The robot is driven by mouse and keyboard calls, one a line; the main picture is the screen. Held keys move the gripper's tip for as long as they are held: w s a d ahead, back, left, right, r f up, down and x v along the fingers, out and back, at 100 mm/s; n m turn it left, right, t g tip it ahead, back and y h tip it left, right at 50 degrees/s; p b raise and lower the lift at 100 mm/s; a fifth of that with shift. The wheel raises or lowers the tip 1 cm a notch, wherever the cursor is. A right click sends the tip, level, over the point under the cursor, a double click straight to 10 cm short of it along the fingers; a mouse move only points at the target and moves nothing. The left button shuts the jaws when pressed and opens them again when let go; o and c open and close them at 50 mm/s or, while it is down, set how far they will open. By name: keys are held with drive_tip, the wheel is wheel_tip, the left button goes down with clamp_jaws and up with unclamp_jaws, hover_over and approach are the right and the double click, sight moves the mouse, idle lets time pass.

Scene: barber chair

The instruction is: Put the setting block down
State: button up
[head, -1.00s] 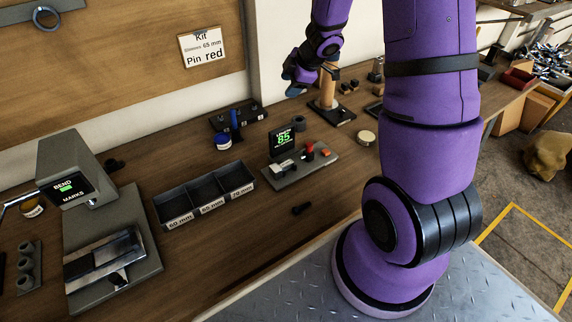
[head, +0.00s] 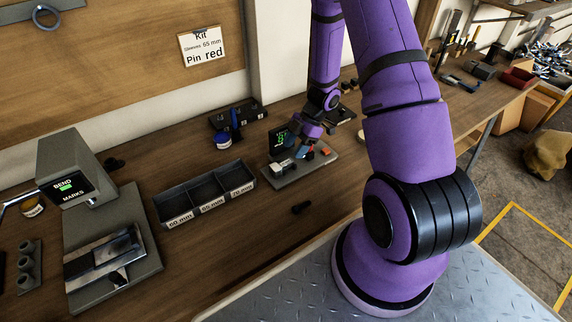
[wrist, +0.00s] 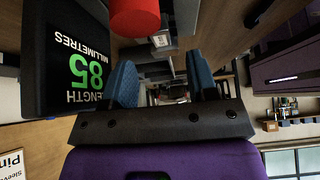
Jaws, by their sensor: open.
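The length gauge (head: 296,176) is a grey plate on the bench with a dark display (head: 281,139), a red knob and an orange-red button (head: 325,151). Its display (wrist: 80,65) reads 85 millimetres in the wrist view. A pale grey metal block (head: 284,166) sits on the gauge's left part; I cannot tell whether it is the setting block. My gripper (head: 306,148) is low over the gauge, beside the display. Its blue fingers (wrist: 163,85) are apart with nothing visibly held. The red knob (wrist: 135,15) is just beyond them in the wrist view.
A three-compartment tray (head: 205,195) marked 60, 65 and 70 mm stands left of the gauge. A bending machine (head: 100,220) is further left.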

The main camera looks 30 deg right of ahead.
sight(286, 162)
drive_tip(key=shift+x, duration=2.75)
clamp_jaws()
